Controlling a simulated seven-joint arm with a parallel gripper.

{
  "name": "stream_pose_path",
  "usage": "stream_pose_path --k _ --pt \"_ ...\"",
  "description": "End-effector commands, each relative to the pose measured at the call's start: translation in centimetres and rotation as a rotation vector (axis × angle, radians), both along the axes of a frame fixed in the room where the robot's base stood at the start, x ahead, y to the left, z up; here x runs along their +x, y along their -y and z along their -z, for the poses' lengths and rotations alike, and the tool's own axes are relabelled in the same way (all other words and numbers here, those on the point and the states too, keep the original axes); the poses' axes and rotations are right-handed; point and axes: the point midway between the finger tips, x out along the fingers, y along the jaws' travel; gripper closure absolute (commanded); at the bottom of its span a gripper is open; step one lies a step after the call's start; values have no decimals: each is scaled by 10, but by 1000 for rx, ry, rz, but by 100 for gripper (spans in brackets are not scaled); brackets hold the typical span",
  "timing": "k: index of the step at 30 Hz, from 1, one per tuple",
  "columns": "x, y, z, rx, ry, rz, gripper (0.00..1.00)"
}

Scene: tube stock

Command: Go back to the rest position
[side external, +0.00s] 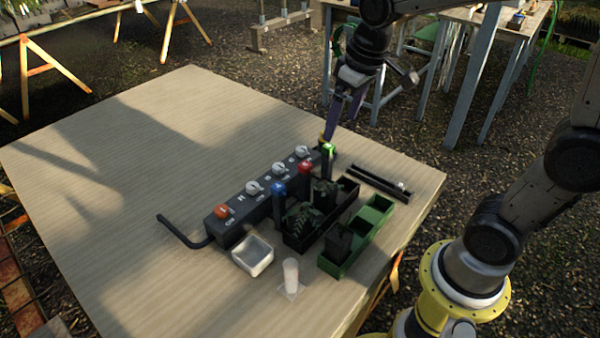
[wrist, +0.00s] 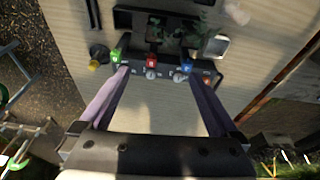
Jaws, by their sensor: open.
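My gripper (side external: 338,122) hangs over the far end of the table, close to the far end of a dark control box (side external: 240,213). Its two purple fingers are apart, and in the wrist view (wrist: 160,76) nothing shows held between them. The box carries several pale knobs and one orange knob (side external: 221,211). Along its side stand dark posts with a blue top (side external: 279,189), a red top (side external: 305,168) and a green top (side external: 329,149). In the wrist view the green top (wrist: 115,56) is near the left fingertip. I cannot tell the exact gap.
A black tray with plants (side external: 318,232), a green tray (side external: 376,214) with a dark pot, a white dish (side external: 254,255), a pale cylinder (side external: 291,274) and a black rail (side external: 372,182) stand beside the box. The table's left half (side external: 110,190) is clear. Other tables stand beyond.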

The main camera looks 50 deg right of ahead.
Motion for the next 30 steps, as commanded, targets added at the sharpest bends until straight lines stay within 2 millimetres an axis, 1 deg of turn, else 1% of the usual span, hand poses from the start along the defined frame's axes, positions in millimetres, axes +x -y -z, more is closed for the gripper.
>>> stream_pose_path --k 1,3,7,9,12,15,18,20,30 --pt "-17 -4 -15 -1 48 -6 3" --pt "-41 -9 -27 -1 100 -9 3" --pt "-86 -15 -39 3 190 -11 3" --pt "-108 -18 -39 8 229 -9 3" --pt "-134 -20 -32 14 268 -3 3" --pt "-152 -21 -20 21 278 9 3" --pt "-160 -20 -8 25 257 20 3" --pt "-161 -20 -4 27 246 26 3" --pt "-160 -20 -6 30 249 34 3"
